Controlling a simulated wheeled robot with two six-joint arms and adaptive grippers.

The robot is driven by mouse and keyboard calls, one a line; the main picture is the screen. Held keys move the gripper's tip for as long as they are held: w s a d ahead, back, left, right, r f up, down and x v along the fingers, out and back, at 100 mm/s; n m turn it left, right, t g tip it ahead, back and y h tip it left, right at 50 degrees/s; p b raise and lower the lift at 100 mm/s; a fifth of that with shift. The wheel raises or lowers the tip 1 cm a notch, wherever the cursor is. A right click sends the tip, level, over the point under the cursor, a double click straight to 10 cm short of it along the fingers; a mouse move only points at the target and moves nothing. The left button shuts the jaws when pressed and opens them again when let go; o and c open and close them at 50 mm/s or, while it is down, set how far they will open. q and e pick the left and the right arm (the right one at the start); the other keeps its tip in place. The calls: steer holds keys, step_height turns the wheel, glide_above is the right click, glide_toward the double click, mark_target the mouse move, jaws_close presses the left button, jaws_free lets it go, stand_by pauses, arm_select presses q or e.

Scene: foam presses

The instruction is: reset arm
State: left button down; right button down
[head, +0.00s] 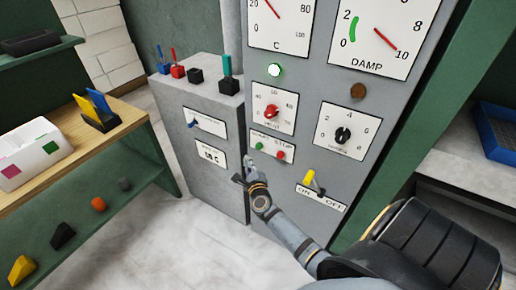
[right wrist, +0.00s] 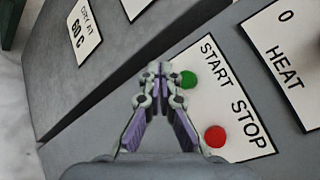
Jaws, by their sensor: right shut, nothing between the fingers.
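My right gripper (head: 248,172) is shut and empty, in front of the grey control panel (head: 238,130). In the right wrist view the shut fingertips (right wrist: 158,70) are close to the green START button (right wrist: 188,79). I cannot tell whether they touch it. The red STOP button (right wrist: 215,136) is to the right of the fingers. In the head view the green button (head: 259,146) and the red button (head: 281,155) sit side by side, just above the gripper. My left gripper is not in view.
A grey cabinet (head: 205,90) with small levers stands to the left. A wooden bench (head: 120,125) is further left.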

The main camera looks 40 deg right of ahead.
steer(key=s+a+f+n+g+y, duration=0.3)
steer(key=s+f+n, duration=0.55)
steer(key=f, duration=0.55)
steer(key=s+a+f+n+g+y, duration=0.25)
steer(key=s+f+n, duration=0.6)
steer(key=f, duration=0.45)
steer(key=s+f+n+g, duration=0.3)
steer(key=s+f+n, duration=0.1)
steer(key=s, duration=0.6)
steer(key=s+a+f+n+g, duration=0.1)
steer(key=s+f+n+g, duration=0.2)
steer(key=s, duration=0.7)
steer(key=s+a+f+n+g, duration=0.1)
steer(key=s+f+n+g, duration=0.2)
steer(key=s+f+n, duration=0.4)
steer(key=s+f, duration=0.1)
steer(key=s, duration=0.3)
